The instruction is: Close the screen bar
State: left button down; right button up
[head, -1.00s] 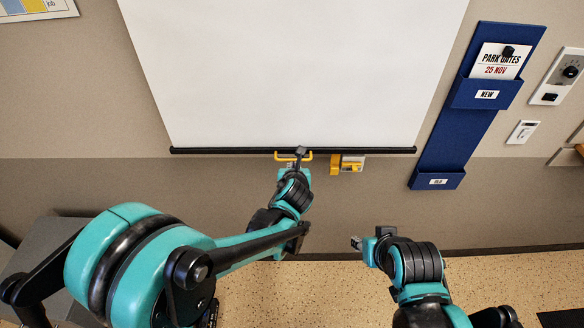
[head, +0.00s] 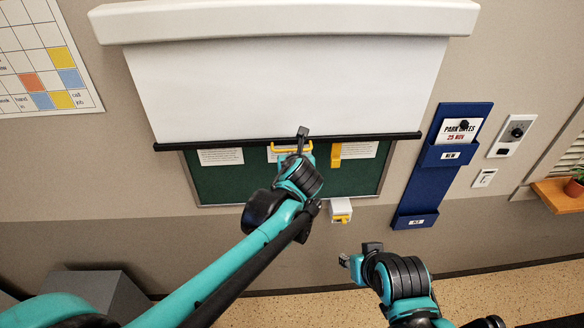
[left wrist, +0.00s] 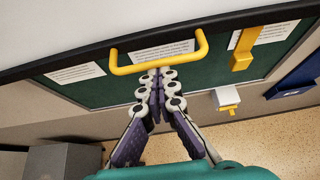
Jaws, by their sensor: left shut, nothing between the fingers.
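The white projection screen (head: 285,85) hangs partly unrolled, with the black screen bar (head: 220,143) along its lower edge. A yellow U-shaped handle (head: 278,150) is fixed at the bar's middle; it also shows large in the left wrist view (left wrist: 160,66). My left gripper (left wrist: 155,74) is shut and empty, its fingertips right at the handle; whether they touch it I cannot tell.
A green notice board (head: 225,183) with papers shows below the bar. A yellow tab (head: 336,155) hangs at the bar. A white box with a yellow part (head: 341,208) is on the wall below. A blue document holder (head: 430,180) is at right.

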pick_arm(q)
notch_tip(320, 180, up, 29)
jog(key=p, duration=1.5)
jog(key=shift+r, duration=0.2)
jog(key=shift+w+r, duration=0.1)
